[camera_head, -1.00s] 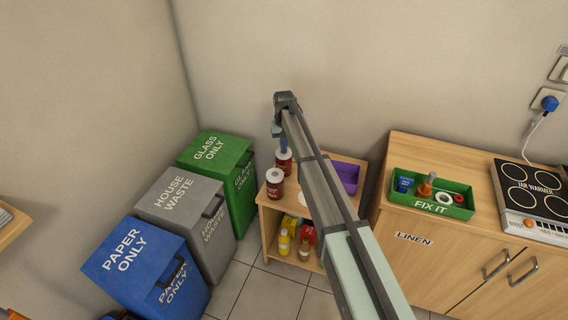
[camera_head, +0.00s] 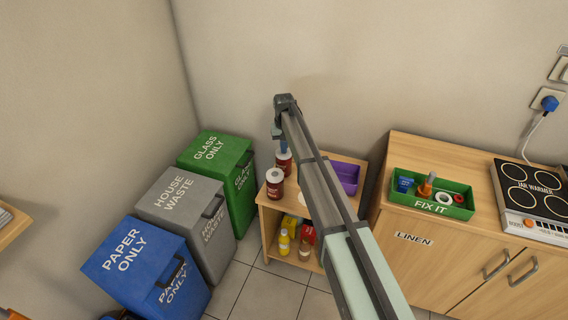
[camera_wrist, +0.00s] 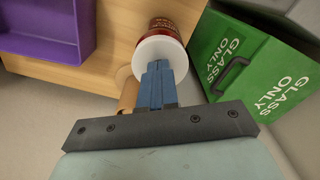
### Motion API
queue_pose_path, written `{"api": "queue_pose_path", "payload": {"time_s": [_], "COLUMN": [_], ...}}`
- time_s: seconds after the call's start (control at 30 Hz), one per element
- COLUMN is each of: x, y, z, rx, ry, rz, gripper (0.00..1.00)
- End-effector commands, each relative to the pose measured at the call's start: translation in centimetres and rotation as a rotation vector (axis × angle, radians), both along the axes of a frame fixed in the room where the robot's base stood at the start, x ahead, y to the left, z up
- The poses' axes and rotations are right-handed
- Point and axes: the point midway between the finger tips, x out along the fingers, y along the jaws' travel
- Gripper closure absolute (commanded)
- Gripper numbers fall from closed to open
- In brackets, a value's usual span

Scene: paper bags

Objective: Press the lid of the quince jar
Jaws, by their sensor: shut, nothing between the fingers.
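My arm hides part of the shelf top.
A purple tray (camera_head: 348,176) sits on the right of the shelf top (camera_head: 265,200). The green glass bin (camera_head: 240,190) is close on the left. The wall is behind. A brown cylinder (camera_wrist: 128,96) shows beside my fingers.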

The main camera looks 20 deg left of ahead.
Motion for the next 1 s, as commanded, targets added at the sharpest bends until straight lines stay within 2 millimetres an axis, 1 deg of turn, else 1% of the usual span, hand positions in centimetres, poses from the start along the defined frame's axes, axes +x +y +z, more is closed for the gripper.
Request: {"api": "queue_pose_path", "payload": {"time_s": [0.33,0.8,1.0], "x": [0.0,0.0,0.0], "y": [0.0,0.0,0.0], "z": [0.0,2.2,2.4], "rx": [-0.001,0.000,0.000], "ry": [0.002,0.001,0.001], "rz": [0.000,0.000,0.000], "gripper": [1.00,1.00,1.00]}}
